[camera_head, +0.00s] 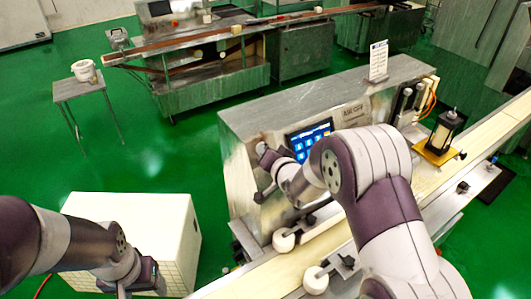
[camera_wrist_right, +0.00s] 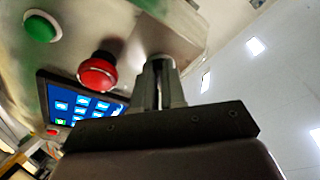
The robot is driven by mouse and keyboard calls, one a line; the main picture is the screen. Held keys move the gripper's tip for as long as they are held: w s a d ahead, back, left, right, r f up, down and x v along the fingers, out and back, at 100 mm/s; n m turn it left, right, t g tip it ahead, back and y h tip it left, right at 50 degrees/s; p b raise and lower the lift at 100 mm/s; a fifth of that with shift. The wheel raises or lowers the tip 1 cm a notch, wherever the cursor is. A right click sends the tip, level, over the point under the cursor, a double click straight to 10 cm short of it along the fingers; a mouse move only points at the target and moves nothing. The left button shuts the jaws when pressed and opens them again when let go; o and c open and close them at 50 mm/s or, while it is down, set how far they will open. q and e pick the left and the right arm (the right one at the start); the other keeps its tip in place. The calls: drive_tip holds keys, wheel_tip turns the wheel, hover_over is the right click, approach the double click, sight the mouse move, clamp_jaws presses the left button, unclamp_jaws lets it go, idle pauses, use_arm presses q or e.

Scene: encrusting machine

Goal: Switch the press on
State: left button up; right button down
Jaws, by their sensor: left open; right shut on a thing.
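The press (camera_head: 250,125) is a grey metal machine on the right of the head view. Its lit blue screen (camera_head: 311,138) also shows in the wrist view (camera_wrist_right: 82,103). A green button (camera_wrist_right: 40,28) and a red mushroom button (camera_wrist_right: 97,75) sit on its panel near the screen. My right gripper (camera_wrist_right: 160,72) is at the panel, beside the red button and apart from it. It is shut on a small part there, mostly hidden by the fingers. My left gripper (camera_head: 142,280) is open at the lower left, over the white box's lower edge; its fingertips are unclear.
The white box (camera_head: 135,220) stands on the green floor left of the press. A conveyor with pale belt (camera_head: 290,262) runs along the press's near side. A small table with a white pot (camera_head: 84,71) stands at the far left. Floor between them is clear.

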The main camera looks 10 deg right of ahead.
drive_tip(key=shift+w+r, duration=0.1)
drive_tip(key=shift+r, duration=0.1)
drive_tip(key=c, duration=1.2)
unclamp_jaws()
drive_tip(key=shift+d, duration=0.1)
drive_tip(key=shift+s+d, duration=0.15)
drive_tip(key=shift+s, duration=0.2)
drive_tip(key=b+v, duration=0.3)
drive_tip(key=v, duration=0.9)
drive_tip(key=shift+s+b, duration=0.35)
